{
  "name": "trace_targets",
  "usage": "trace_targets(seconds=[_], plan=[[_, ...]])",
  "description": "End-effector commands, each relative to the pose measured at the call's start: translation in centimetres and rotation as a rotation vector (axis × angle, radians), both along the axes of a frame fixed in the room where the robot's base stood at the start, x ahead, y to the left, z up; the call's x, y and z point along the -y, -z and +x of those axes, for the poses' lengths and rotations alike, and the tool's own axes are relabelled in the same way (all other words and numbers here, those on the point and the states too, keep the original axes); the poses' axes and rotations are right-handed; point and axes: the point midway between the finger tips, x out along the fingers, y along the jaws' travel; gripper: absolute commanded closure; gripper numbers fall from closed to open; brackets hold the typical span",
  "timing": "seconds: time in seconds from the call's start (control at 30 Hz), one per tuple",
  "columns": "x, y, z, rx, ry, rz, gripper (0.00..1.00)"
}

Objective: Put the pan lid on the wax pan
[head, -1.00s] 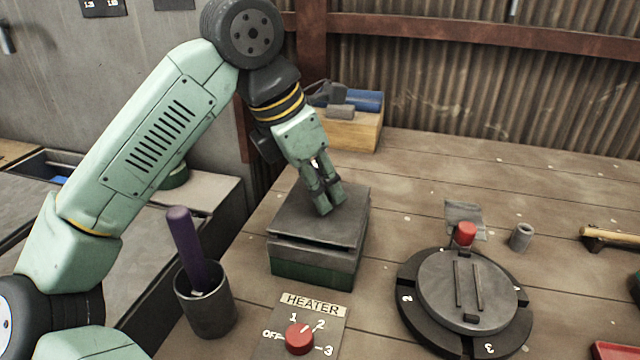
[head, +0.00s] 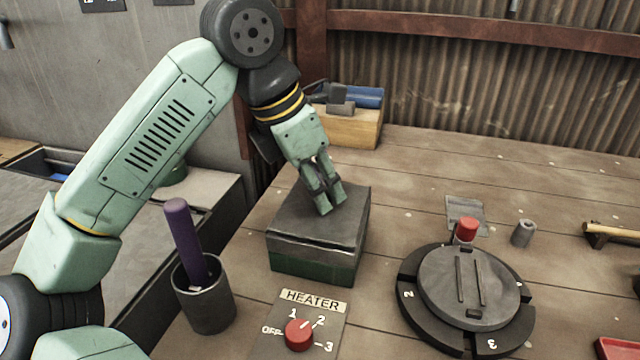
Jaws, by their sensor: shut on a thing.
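The pan lid (head: 300,225) is a flat dark grey square plate. It lies about level on top of the wax pan (head: 315,265), a square box with a green lower part, and its edges line up closely with the pan's sides. The inside of the pan is hidden under the lid. My gripper (head: 331,203) points down at the middle of the lid's top, with its fingers shut on the lid. The grip point itself is hidden behind the fingers.
The heater panel (head: 328,308) with a red knob (head: 299,335) sits in front of the pan. A grey cup (head: 207,305) with a purple stick (head: 185,240) stands at left. A round dark turntable (head: 408,318) is at right. A wooden block (head: 355,130) stands behind.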

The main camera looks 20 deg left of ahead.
Motion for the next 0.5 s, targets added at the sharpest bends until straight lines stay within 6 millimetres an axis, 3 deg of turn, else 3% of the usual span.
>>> trace_targets(seconds=[0.5], plan=[[0.0,0.48,0.0,0.001,0.0,-0.001,1.0]])
